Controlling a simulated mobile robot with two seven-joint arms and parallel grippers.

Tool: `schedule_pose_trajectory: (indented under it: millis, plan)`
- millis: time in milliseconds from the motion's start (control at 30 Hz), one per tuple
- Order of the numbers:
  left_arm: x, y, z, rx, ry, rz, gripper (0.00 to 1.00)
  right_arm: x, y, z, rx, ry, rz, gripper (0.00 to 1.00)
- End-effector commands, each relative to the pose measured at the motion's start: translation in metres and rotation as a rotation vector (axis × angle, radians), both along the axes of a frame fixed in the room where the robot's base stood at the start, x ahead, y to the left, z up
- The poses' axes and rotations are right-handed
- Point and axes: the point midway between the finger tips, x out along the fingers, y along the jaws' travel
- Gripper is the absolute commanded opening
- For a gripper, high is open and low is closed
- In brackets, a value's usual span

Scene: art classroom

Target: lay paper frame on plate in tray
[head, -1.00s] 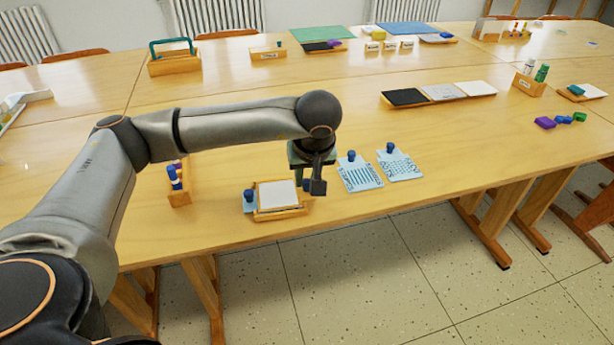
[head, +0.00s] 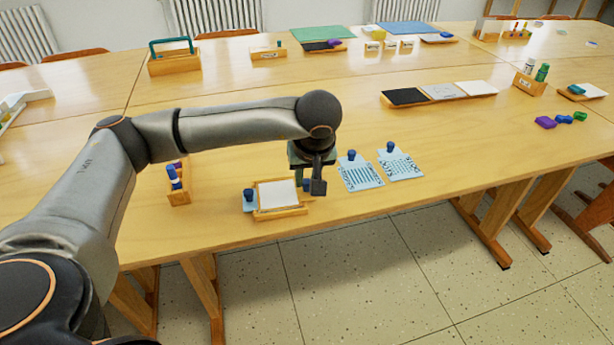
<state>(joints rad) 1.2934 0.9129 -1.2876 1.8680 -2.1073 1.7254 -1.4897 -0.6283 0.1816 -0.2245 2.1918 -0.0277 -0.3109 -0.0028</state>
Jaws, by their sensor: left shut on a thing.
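The paper frame (head: 277,194) shows as a white sheet with a wooden edge, at the small wooden tray (head: 281,214) near the table's front edge. It looks slightly tilted over the tray. A light blue plate with a dark blue knob (head: 249,196) shows at the tray's left side, mostly hidden by the frame. My left gripper (head: 312,186) points down at the tray's right side, beside the frame. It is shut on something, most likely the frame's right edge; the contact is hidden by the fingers. Another blue part shows just behind the fingers. My right gripper is not in view.
Two light blue patterned plates (head: 359,173) (head: 401,165) with blue knobs lie right of my gripper. A wooden holder (head: 178,185) with blue-capped items stands left of the tray. A long tray (head: 440,93) with black, grey and white sheets lies behind. The table at front right is clear.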

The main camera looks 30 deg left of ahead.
Motion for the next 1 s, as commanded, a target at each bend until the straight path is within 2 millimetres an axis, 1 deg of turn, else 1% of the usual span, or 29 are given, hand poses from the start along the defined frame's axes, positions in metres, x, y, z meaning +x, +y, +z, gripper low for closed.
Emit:
schedule_pose_trajectory:
  millis: [467, 500, 767, 800, 1000]
  plan:
    - [0.0000, -0.0001, -0.0007, 0.000, 0.000, 0.000, 0.00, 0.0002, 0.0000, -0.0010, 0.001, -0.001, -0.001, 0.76]
    - [0.0001, -0.0002, -0.0007, 0.000, 0.000, 0.000, 0.30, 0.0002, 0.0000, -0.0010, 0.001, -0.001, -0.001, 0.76]
    - [0.0000, -0.0001, -0.0007, 0.000, 0.000, 0.000, 0.59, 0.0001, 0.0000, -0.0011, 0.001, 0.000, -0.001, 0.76]
    - [0.0000, -0.0001, -0.0007, 0.000, 0.000, 0.000, 0.60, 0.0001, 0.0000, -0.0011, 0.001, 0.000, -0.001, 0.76]
    - [0.0000, 0.0000, -0.0008, 0.000, 0.000, 0.000, 0.60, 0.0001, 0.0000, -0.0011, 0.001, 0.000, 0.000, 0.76]
